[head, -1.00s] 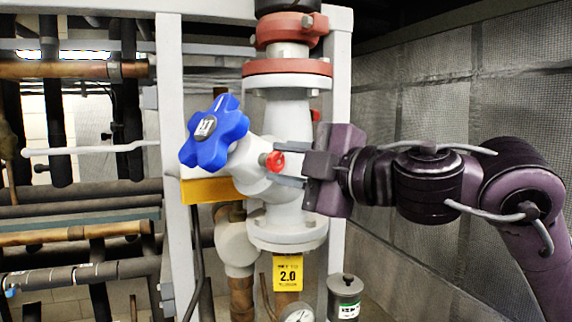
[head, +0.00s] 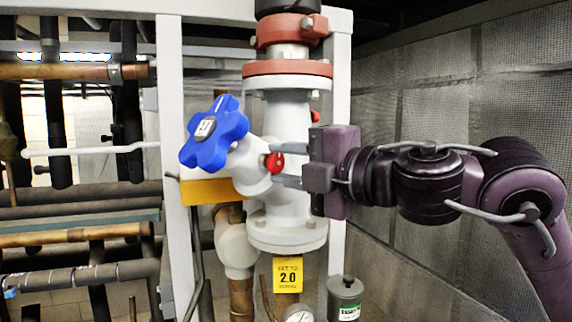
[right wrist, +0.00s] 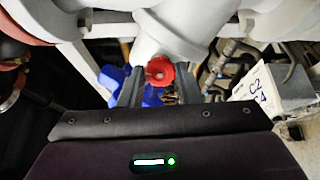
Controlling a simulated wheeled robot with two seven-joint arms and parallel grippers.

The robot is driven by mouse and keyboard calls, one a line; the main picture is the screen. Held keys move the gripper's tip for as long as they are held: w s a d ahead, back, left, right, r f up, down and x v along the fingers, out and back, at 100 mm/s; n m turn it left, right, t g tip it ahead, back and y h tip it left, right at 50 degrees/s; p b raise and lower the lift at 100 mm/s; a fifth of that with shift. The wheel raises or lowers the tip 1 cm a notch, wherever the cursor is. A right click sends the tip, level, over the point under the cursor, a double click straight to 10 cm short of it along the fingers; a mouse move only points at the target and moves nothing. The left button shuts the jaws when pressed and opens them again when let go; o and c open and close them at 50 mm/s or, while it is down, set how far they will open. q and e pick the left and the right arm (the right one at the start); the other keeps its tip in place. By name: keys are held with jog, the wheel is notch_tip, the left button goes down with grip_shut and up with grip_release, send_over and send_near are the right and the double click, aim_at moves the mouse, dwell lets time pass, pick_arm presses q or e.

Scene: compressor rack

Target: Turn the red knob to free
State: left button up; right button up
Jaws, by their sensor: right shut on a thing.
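The red knob (head: 274,162) sits on the side of the white valve body (head: 288,120), below the red flanges. My right gripper (head: 284,165) reaches it from the right and is shut on it. In the right wrist view the red knob (right wrist: 160,71) shows between the two dark fingers (right wrist: 158,88), one on each side. Part of the knob is hidden by the fingers in the head view. No marking for a free position is readable. My left gripper is not in view.
A blue star-shaped handwheel (head: 214,134) stands close left of the knob. A yellow tag (head: 287,275) reading 2.0 hangs below the valve, above a gauge (head: 299,314). A white frame post (head: 172,120) stands left. A grey mesh wall (head: 430,110) is behind my arm.

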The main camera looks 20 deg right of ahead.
jog(key=shift+f, duration=0.25)
jog(key=o, duration=0.7)
jog(key=shift+o, duration=1.4)
jog(key=shift+s+r, duration=0.2)
jog(key=shift+d, duration=0.1)
jog(key=shift+s+d+f+b, duration=0.1)
jog(key=shift+s+d+b, duration=0.05)
jog(key=shift+s+b, duration=0.15)
jog(key=b+v, duration=0.3)
jog(key=v, duration=0.4)
